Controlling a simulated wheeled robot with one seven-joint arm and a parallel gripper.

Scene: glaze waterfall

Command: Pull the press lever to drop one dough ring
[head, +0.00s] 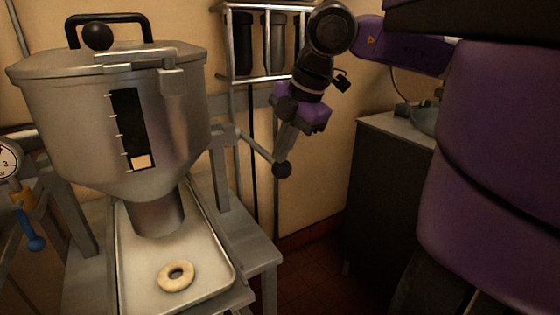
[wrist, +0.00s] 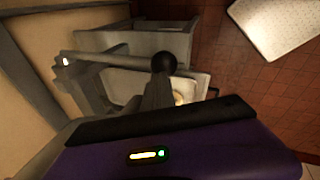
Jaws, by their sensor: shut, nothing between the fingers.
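The press is a steel hopper (head: 175,105) with a dark level window and a spout at its bottom. Its lever (head: 252,148) slants down to the right from a side pivot and ends in a black ball knob (head: 282,169). One pale dough ring (head: 165,282) lies on the tray (head: 133,290) below the spout. My gripper (head: 282,155) points down, shut and empty, with its fingertips right at the knob; I cannot tell whether they touch. In the wrist view the knob (wrist: 164,62) shows just beyond the fingers, with the ring partly hidden behind them.
A metal stand (head: 262,262) carries the hopper and tray. A wall rack (head: 262,45) with dark containers hangs behind my gripper. A gauge (head: 6,160) and blue-handled valve (head: 36,242) are at the left. A dark cabinet (head: 385,190) stands at the right, with open floor between.

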